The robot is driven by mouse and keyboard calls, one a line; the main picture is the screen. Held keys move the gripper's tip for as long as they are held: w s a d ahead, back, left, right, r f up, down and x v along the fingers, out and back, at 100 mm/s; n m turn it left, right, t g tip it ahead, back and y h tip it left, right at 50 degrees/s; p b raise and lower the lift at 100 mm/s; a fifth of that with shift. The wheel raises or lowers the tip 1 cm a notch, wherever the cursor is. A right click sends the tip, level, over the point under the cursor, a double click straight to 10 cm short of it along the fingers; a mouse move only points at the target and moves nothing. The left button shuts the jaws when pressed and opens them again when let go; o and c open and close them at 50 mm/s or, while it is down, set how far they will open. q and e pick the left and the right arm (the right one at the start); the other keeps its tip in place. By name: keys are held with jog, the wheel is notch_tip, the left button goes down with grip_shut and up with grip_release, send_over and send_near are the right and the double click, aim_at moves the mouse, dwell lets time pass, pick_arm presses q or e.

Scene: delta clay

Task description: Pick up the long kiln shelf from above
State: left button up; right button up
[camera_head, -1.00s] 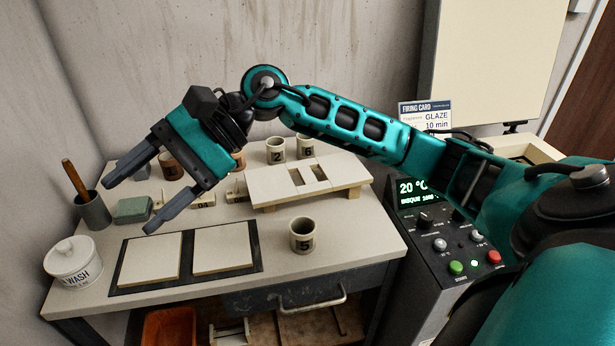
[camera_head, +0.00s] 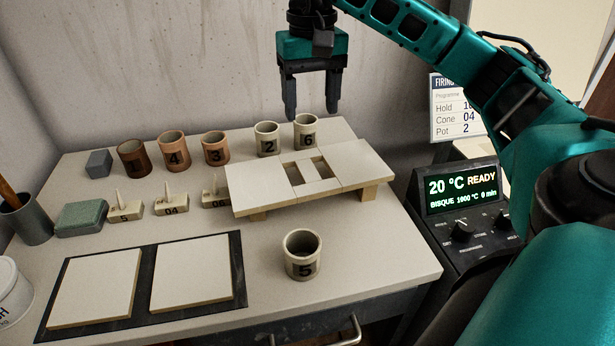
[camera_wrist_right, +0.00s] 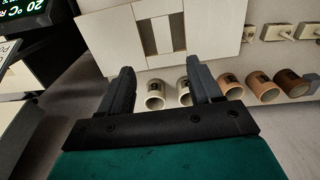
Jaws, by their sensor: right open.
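The long kiln shelf (camera_head: 262,188) appears to be the long pale slab raised on short supports at the right back of the table. Its middle has two openings with a pale strip between them. It also shows at the top of the right wrist view (camera_wrist_right: 112,32), partly cut off by the frame. My right gripper (camera_head: 312,110) is open and empty, fingers pointing down, above and behind the slab near the wall. In the right wrist view its fingers (camera_wrist_right: 161,80) are apart, with the slab beyond the tips. My left gripper is not in view.
Cups 2 (camera_head: 267,140) and 6 (camera_head: 306,133) stand close behind the slab; cup 5 (camera_head: 302,262) stands in front. Several brown cups and cone stands are to the left. Two pale tiles lie on a dark mat (camera_head: 146,285). A controller (camera_head: 462,193) stands at right.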

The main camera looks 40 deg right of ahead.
jog(key=b, duration=0.3)
send_over(308, 169)
jog(key=f, duration=0.6)
jog(key=shift+s+f, duration=0.1)
jog(key=shift+s, duration=0.15)
notch_tip(308, 169, down, 6)
jog(key=shift+w+a+f+b, duration=0.1)
jog(key=shift+w+f+b, duration=0.1)
jog(key=shift+b, duration=0.35)
grip_shut()
jog(key=shift+r, duration=0.15)
